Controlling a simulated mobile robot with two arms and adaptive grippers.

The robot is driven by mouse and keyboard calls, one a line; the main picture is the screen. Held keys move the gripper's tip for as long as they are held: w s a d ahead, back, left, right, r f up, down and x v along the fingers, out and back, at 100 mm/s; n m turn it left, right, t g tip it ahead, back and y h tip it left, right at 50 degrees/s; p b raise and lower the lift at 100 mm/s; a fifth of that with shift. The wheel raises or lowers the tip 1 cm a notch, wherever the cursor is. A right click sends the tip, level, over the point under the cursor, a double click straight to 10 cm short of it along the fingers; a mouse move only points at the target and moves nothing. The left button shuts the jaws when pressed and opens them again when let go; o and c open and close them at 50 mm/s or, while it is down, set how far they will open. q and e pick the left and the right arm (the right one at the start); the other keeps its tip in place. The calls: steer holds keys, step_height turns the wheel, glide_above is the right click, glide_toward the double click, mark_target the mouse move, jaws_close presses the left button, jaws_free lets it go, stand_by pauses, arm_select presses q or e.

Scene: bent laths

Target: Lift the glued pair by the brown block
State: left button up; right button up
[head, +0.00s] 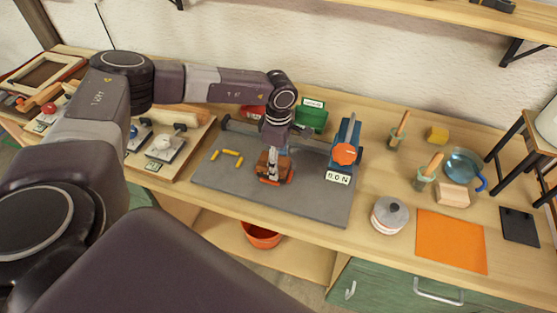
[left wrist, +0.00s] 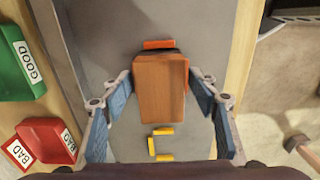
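The brown block (head: 263,160) sits on the grey mat (head: 315,205); in the left wrist view the block (left wrist: 160,90) fills the middle. An orange piece (left wrist: 158,44) shows beyond its far end and along its right side, mostly hidden under the block; I cannot see the joint. My left gripper (head: 272,160) is right over the block. In the left wrist view the fingers (left wrist: 160,84) stand open on either side, with a visible gap at the left and a narrower one at the right. My right gripper is not in view.
Yellow pieces (head: 229,153) lie on the mat left of the block. A blue device with an orange knob (head: 346,154) and a "0.0 N" display stands to the right. Behind are a green GOOD bin (head: 312,117) and a red BAD bin (left wrist: 45,139). A jar (head: 389,215) stands off the mat.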

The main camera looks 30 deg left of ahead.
mark_target(279, 163)
arm_select(q)
steer(key=shift+c, duration=1.1)
steer(key=c, duration=0.5)
steer(key=o, duration=0.4)
steer(key=c, duration=0.4)
steer(key=shift+r, duration=0.15)
steer(key=shift+c, duration=0.3)
steer(key=shift+r+p, duration=2.65)
steer(key=shift+r, duration=1.25)
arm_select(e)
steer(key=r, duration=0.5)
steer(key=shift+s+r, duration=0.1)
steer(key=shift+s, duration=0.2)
arm_select(q)
steer(key=shift+d, duration=0.1)
